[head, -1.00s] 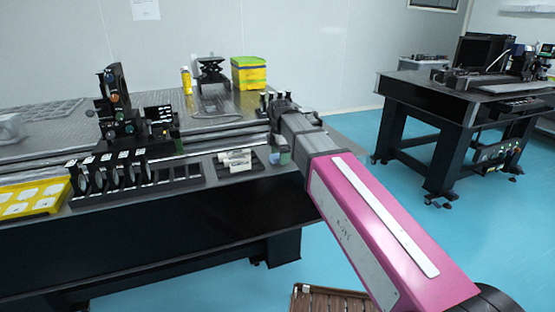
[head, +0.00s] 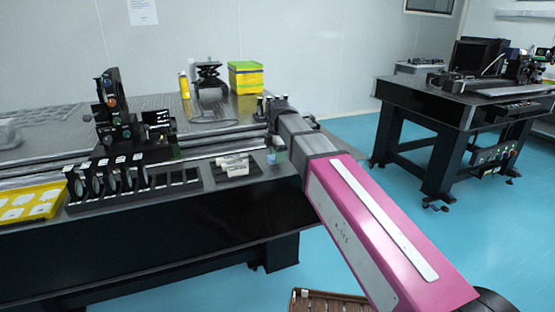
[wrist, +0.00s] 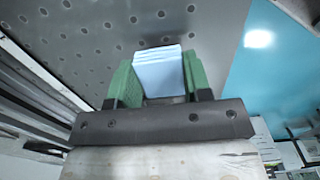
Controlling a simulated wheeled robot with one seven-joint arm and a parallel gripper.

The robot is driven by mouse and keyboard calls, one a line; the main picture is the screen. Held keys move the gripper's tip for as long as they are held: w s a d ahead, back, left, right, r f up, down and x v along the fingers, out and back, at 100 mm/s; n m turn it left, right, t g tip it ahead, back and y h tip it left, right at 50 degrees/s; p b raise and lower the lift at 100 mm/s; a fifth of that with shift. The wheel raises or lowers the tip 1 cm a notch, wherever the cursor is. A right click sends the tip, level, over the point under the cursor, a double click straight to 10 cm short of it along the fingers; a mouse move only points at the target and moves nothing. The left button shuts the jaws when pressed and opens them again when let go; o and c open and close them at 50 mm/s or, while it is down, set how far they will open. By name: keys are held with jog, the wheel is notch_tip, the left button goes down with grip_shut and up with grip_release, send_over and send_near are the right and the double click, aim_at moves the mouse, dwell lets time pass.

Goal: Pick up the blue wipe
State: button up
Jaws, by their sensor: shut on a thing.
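The blue wipe (wrist: 160,76) shows in the wrist view as a pale blue stack of thin folded layers. It sits between the two green finger pads of my gripper (wrist: 158,62), which is shut on it from both sides. In the head view my gripper (head: 277,157) is small, at the end of my pink and grey arm, by the right end of the long table. The wipe is too small there to make out clearly. Whether it is clear of the surface below cannot be told.
The long optical table (head: 185,212) carries a row of black lens mounts (head: 105,178), a yellow tray (head: 33,203), white tubes (head: 233,165) and a yellow-green box (head: 246,77). Another black table (head: 425,102) stands at the right, with open blue floor between.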

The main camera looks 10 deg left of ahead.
notch_tip(320, 180, up, 3)
jog(key=shift+f, duration=0.1)
jog(key=s+a+r, duration=0.6)
jog(key=s, duration=0.4)
jog(key=shift+r, duration=0.4)
